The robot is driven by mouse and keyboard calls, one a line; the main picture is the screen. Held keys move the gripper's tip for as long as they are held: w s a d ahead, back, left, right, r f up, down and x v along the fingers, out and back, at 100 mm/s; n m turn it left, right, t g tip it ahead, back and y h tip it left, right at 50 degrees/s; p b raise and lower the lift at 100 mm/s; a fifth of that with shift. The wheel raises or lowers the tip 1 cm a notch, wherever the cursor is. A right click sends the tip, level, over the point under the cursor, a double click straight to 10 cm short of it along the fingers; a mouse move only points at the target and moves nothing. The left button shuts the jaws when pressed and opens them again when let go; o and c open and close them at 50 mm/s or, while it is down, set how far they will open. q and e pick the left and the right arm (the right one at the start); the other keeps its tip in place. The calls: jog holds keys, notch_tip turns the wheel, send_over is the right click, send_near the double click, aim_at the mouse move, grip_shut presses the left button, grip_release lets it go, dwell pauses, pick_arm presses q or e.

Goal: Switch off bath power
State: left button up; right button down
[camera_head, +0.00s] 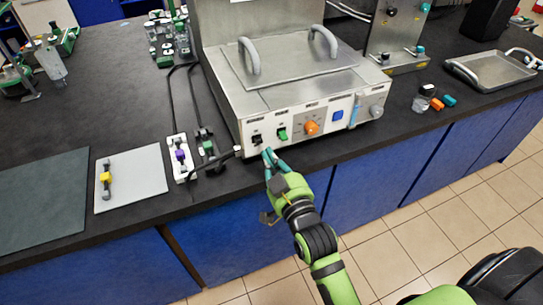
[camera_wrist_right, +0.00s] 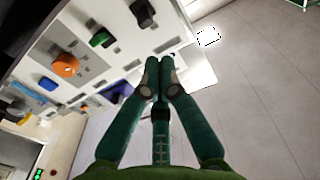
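The metal bath (camera_head: 290,85) stands at the bench's front edge with a lid with two grey handles. Its front panel carries a black rocker switch (camera_head: 256,140) at the left, a green switch (camera_head: 283,133), an orange knob (camera_head: 312,128) and a blue button (camera_head: 338,115). Which control is the power one cannot be read. My right gripper (camera_head: 267,152) is just below and in front of the panel's left end. In the wrist view its teal fingertips (camera_wrist_right: 159,62) meet with nothing between them, apart from the black switch (camera_wrist_right: 143,13) and green switch (camera_wrist_right: 103,37). My left gripper does not show.
A power strip with a purple switch (camera_head: 180,155) and a second one with a green switch (camera_head: 208,147) lie left of the bath with cables. A grey plate with a yellow part (camera_head: 105,178) lies further left. A metal tray (camera_head: 490,70) and small bottle (camera_head: 422,98) are at right.

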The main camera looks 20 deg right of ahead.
aim_at(254, 129)
jog(key=w+p, duration=0.1)
jog(key=w, duration=0.6)
jog(key=shift+a, duration=0.15)
